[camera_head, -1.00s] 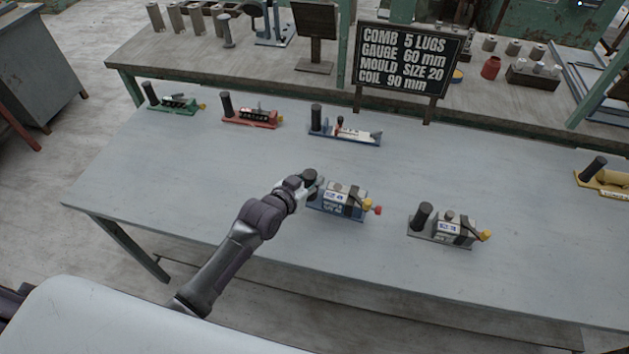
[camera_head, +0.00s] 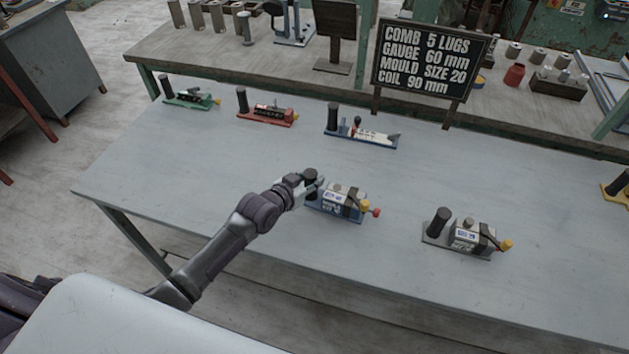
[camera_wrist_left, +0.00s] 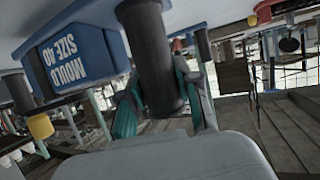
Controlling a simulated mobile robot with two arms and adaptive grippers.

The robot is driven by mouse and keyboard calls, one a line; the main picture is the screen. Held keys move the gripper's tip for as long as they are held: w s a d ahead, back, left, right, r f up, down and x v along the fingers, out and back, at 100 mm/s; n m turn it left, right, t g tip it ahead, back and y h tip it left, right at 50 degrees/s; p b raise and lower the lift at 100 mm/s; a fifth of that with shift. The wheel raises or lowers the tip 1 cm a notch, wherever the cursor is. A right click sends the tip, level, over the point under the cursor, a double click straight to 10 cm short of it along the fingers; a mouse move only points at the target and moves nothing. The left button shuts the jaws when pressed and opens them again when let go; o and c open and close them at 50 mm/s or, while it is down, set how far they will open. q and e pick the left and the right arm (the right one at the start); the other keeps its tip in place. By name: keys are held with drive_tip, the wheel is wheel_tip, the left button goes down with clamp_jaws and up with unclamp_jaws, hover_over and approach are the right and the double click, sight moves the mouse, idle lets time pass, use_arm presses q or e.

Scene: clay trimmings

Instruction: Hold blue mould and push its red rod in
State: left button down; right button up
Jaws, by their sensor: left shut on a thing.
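The blue mould (camera_head: 343,198) is at the middle of the table, with a blue base, a grey block and a yellow knob (camera_head: 365,205). The red end of its rod (camera_head: 376,212) sticks out at its right end. My left gripper (camera_head: 311,187) is shut on the mould's dark upright post at its left end. In the left wrist view the post (camera_wrist_left: 151,60) stands between the fingers, and the blue base (camera_wrist_left: 75,55) reads "MOULD SIZE 40". I cannot tell whether the base touches the table. My right gripper is not in view.
A grey mould (camera_head: 466,238) stands to the right. Green (camera_head: 190,98), red (camera_head: 267,115) and blue-and-white (camera_head: 362,135) tools stand along the back. A sign (camera_head: 430,62) reads "MOULD SIZE 20". The table front and the space left of the mould are clear.

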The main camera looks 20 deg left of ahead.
use_arm(q)
drive_tip(key=shift+w+a, duration=0.1)
drive_tip(key=shift+a, duration=0.05)
idle(0.3)
drive_tip(key=shift+w+a+f+b, duration=0.1)
drive_tip(key=shift+a+f+b, duration=0.25)
drive_tip(key=shift+f+b, duration=0.35)
drive_tip(key=shift+r+p, duration=0.1)
drive_tip(key=shift+p, duration=0.2)
drive_tip(key=shift+f, duration=0.35)
idle(0.4)
